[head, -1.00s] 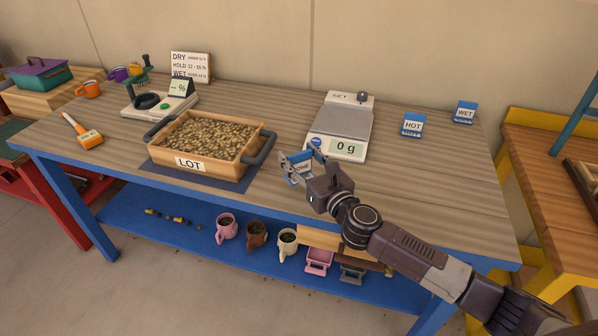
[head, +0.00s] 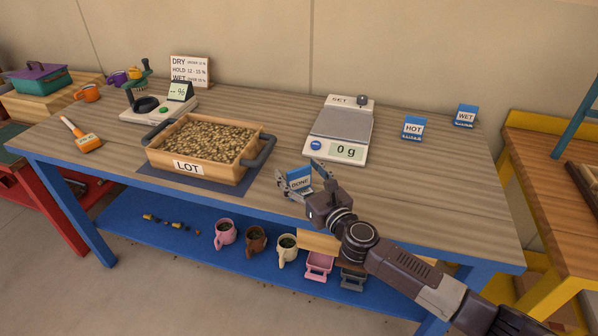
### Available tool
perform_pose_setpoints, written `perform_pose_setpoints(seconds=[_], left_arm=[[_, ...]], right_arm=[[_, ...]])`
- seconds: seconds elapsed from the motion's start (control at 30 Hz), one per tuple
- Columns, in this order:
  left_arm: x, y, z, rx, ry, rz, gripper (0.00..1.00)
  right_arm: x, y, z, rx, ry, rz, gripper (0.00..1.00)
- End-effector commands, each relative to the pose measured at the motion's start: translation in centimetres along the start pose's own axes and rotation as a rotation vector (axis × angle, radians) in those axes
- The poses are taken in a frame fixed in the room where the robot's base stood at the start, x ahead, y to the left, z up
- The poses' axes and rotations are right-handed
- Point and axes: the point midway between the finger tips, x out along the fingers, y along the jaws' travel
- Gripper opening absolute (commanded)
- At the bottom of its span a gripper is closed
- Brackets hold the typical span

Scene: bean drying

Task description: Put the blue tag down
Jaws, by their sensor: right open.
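My left gripper is not in view.
A wooden LOT tray (head: 242,173) of beans stands left of the tag. A scale (head: 325,151) reading 0 g is behind it. The tabletop right of the scale is mostly clear.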

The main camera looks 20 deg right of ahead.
Motion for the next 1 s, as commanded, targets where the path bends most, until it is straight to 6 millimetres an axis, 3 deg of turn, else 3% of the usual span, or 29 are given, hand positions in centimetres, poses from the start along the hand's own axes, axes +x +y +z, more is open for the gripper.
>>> perform_pose_setpoints(seconds=[0.27, 0.7, 1.0], left_arm=[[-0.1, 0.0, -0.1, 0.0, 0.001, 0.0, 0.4], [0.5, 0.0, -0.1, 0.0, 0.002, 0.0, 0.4], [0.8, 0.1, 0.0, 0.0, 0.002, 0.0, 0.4]], right_arm=[[-0.9, 0.0, 0.1, 0.0, 0.002, 0.0, 0.68], [-9.0, 0.0, 0.0, -0.001, 0.002, 0.001, 0.68], [-11.8, 0.0, 0.2, 0.0, 0.001, -0.001, 0.68]])
